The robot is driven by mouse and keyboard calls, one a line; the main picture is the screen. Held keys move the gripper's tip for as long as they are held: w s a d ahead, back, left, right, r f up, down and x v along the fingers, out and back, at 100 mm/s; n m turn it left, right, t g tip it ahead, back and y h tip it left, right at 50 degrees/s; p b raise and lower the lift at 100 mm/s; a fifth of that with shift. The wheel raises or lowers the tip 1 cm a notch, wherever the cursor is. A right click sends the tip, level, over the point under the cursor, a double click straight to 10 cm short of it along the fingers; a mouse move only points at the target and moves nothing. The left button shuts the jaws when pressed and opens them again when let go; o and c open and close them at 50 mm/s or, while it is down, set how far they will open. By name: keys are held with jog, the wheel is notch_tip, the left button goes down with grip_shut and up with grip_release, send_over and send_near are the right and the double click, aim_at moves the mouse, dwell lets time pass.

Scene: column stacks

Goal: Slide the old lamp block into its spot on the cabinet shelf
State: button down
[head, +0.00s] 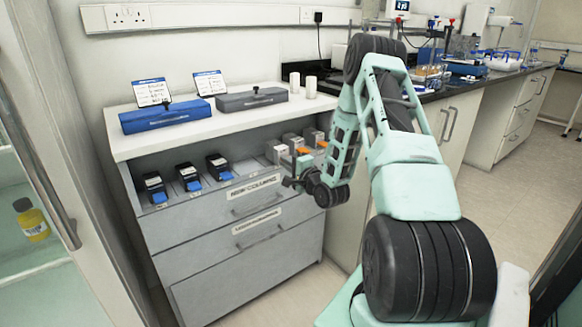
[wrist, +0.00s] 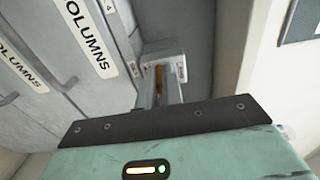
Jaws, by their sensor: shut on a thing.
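The old lamp block is a pale grey block with an orange tab; in the wrist view the block (wrist: 174,60) sits just beyond my fingers, with its orange tab between them. My gripper (wrist: 160,88) is shut on that tab. In the head view my gripper (head: 303,162) is at the right end of the open cabinet shelf (head: 240,178), in front of several pale blocks (head: 277,150) with orange tabs. My gripper partly hides them, so I cannot tell how deep the held block sits.
Several black blocks with blue tabs (head: 187,177) stand at the shelf's left. Labelled drawers (head: 255,212) lie below. A blue case (head: 165,116), a grey case (head: 251,99) and white cylinders (head: 311,87) stand on the cabinet top. The shelf middle is clear.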

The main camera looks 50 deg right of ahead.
jog(key=shift+x, duration=1.6)
jog(key=shift+f+b, duration=0.4)
jog(key=c, duration=1.5)
grip_release()
jog(key=shift+a, duration=0.1)
jog(key=shift+s, duration=0.1)
jog(key=v, duration=1.7)
jog(key=shift+s+p, duration=0.15)
jog(key=shift+p, duration=0.2)
